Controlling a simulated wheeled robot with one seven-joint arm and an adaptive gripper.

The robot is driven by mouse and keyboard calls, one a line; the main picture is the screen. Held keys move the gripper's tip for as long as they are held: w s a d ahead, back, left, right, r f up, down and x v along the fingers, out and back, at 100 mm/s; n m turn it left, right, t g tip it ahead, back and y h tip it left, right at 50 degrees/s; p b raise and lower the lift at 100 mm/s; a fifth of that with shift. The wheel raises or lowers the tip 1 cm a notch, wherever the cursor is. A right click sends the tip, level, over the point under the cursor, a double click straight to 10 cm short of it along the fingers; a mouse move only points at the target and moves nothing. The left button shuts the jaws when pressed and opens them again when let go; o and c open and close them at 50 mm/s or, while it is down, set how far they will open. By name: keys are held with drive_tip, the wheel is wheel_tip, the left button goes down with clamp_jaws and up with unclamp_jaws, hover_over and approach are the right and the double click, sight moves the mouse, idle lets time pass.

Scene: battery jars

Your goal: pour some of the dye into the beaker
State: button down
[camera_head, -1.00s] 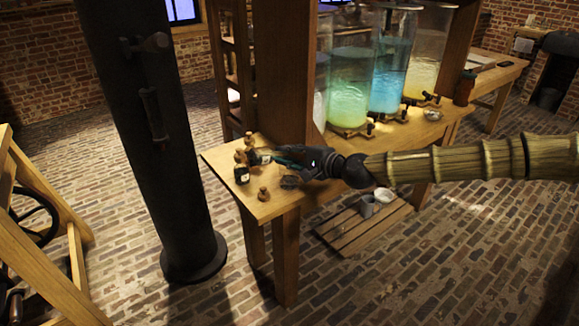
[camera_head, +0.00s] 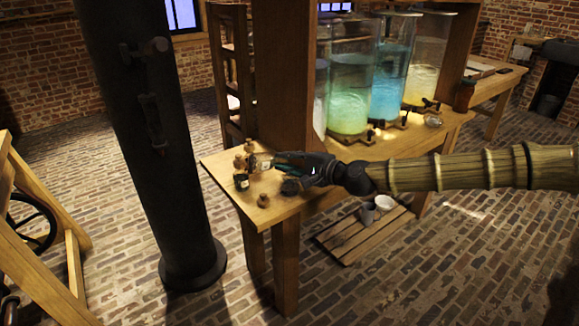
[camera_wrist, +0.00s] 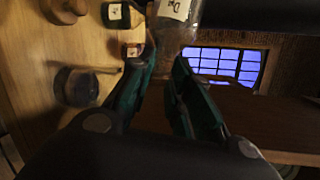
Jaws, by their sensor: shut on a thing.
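My gripper (camera_head: 284,160) is over the left end of the wooden bench (camera_head: 225,166). In the wrist view its green-lined fingers (camera_wrist: 160,62) are closed around a clear glass dye bottle (camera_wrist: 172,30) with a white label starting with "D". The bottle's label also shows in the head view (camera_head: 262,163). A small dark grey, rounded thing (camera_head: 290,187) sits on the bench just below my gripper; I cannot tell if it is the beaker. The dye level in the bottle cannot be made out.
A dark labelled bottle (camera_head: 241,181), a small brown stoppered jar (camera_head: 263,200) and other brown-topped vessels (camera_head: 240,160) crowd the bench end. A thick post (camera_head: 283,70) and large jars of green (camera_head: 350,95) and blue (camera_head: 388,80) liquid stand behind. A dark column (camera_head: 160,170) rises at left.

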drive_tip(key=shift+s+a+r+n+h+p, duration=0.1)
drive_tip(key=shift+r+n+h+p, duration=0.55)
drive_tip(key=shift+p, duration=1.9)
drive_tip(key=shift+f+n, duration=0.25)
drive_tip(key=shift+f, duration=0.25)
drive_tip(key=shift+p, duration=0.3)
drive_tip(key=shift+r, duration=0.1)
drive_tip(key=shift+r+n+p, duration=0.1)
drive_tip(key=shift+n+p, duration=0.2)
drive_tip(key=shift+p, duration=0.95)
drive_tip(key=shift+n+h+p, duration=0.3)
drive_tip(key=shift+h+p, duration=0.05)
drive_tip(key=shift+p, duration=0.25)
